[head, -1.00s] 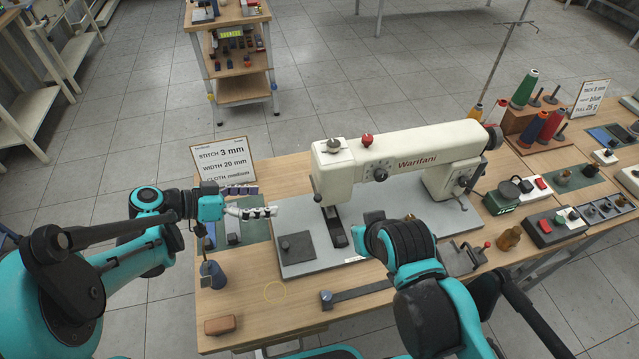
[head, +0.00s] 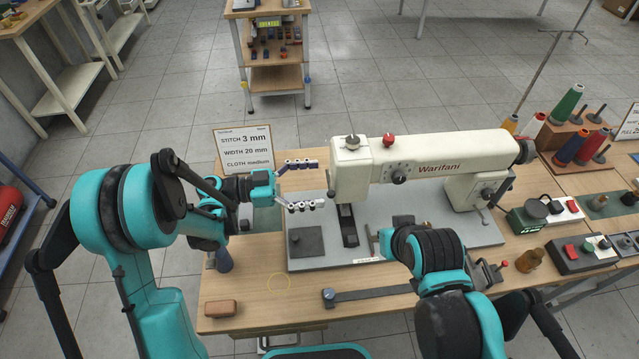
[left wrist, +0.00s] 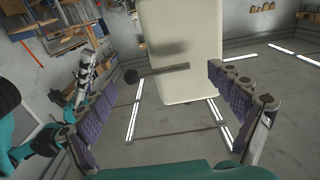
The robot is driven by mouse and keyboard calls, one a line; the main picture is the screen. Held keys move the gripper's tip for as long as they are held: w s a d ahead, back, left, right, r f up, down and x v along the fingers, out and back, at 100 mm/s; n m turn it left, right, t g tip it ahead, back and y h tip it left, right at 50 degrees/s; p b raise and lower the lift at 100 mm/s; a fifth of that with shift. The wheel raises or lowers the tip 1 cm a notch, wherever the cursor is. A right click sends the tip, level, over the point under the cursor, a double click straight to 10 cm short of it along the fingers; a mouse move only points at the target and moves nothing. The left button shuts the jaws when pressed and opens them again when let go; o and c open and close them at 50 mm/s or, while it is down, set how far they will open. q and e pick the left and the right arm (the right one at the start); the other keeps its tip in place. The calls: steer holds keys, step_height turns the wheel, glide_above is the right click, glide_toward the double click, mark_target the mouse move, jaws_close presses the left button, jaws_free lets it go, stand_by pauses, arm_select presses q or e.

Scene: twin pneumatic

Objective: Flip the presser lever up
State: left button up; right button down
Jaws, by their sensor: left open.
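The white sewing machine (head: 430,160) stands on a grey base plate on the table, its head end toward my left gripper. The presser lever (left wrist: 165,70), a thin dark bar with a round black knob, sticks out from the white head end in the left wrist view. It lies across the gap between my fingers, apart from the finger pads as far as I can tell. My left gripper (head: 316,184) is open and empty at the left of the machine head; it also shows in the left wrist view (left wrist: 163,78). My right gripper is not visible; only the right arm shows.
A sign (head: 243,150) stands behind my left gripper. A dark square pad (head: 305,242) lies on the base plate. A brown block (head: 221,308) lies at the table's front left. My right arm covers part of the base plate. Thread spools (head: 565,104) stand at the right.

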arm_select(q)
steer(key=shift+d, duration=0.5)
steer(key=shift+s+a+r, duration=0.1)
steer(key=shift+a, duration=0.05)
steer(key=c, duration=1.7)
steer(key=shift+a+r, duration=0.1)
steer(key=shift+a, duration=0.05)
steer(key=shift+c, duration=1)
